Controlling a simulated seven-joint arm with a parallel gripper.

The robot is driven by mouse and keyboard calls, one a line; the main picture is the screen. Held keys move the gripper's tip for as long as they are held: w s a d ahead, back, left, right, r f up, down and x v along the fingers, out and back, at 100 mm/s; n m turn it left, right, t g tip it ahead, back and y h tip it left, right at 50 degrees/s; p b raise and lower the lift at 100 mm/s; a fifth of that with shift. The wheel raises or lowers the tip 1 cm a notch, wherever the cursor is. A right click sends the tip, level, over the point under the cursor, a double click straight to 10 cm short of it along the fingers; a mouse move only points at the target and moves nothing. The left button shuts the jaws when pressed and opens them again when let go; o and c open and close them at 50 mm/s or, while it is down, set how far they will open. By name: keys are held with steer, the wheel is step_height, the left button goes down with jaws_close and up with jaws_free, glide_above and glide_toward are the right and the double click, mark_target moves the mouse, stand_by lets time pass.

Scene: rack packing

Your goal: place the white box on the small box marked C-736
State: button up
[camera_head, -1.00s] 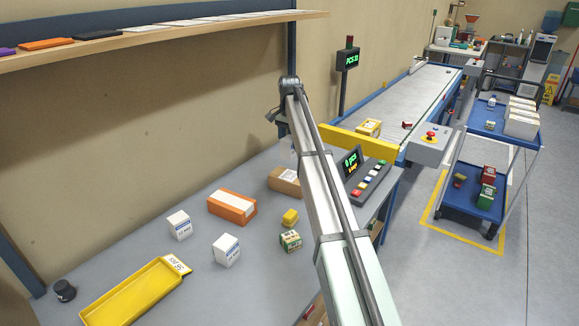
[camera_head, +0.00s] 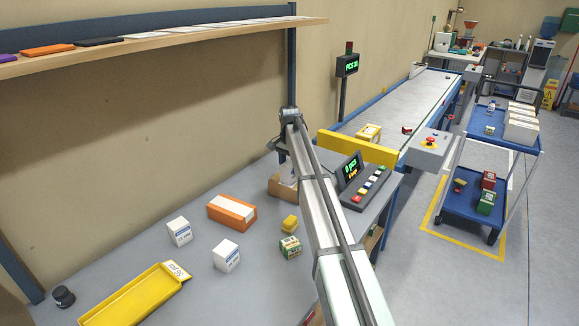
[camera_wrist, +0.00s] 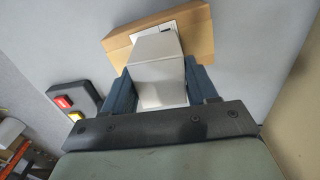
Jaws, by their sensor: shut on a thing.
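My gripper (camera_wrist: 161,84) is shut on a plain white box (camera_wrist: 158,72), which sits between its two dark blue fingers in the wrist view. Beyond the held box lies a brown cardboard box (camera_wrist: 118,45) with a white label, mostly covered by the held box. In the head view the same cardboard box (camera_head: 275,187) stands near the back of the table, with my gripper's end just above it, partly hidden by my arm. I cannot tell whether the two boxes touch. The label's mark is not readable, so I cannot confirm C-736.
Two white printed cartons (camera_head: 179,232) (camera_head: 227,256), an orange box (camera_head: 231,212), a yellow block (camera_head: 290,224) and a green-and-tan carton (camera_head: 290,247) stand on the table. A yellow tray (camera_head: 130,300) lies front left. A button panel (camera_head: 366,187) stands close right of the cardboard box.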

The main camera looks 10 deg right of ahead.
mark_target(289, 164)
steer(key=shift+f, duration=0.1)
steer(key=o, duration=1.2)
steer(key=shift+c, duration=0.2)
step_height(289, 164, up, 12)
